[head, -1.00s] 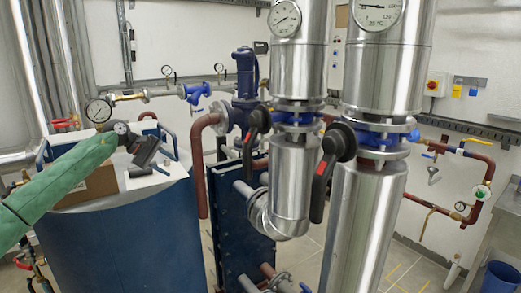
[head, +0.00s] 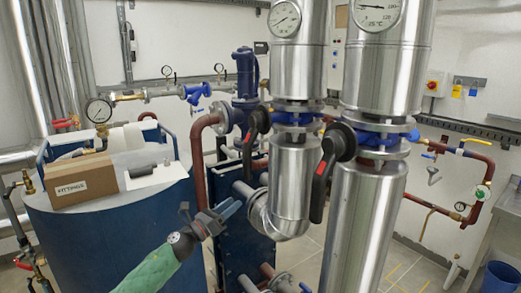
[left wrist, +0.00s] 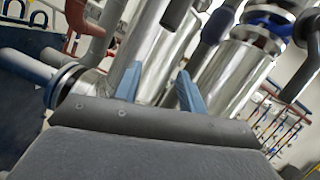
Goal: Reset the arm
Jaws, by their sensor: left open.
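My left arm, in a green sleeve, comes in from the bottom left of the head view. My left gripper (head: 210,212) is open and empty, in front of the dark blue plate unit and to the left of the silver pipe elbow. In the left wrist view its two blue-grey fingertips (left wrist: 157,88) stand apart with nothing between them, and silver pipes show beyond. My right gripper is not in view.
A blue tank (head: 95,235) at the left carries a cardboard box (head: 82,181) labelled FITTINGS and white containers. A blue bucket (head: 500,277) is at the lower right.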

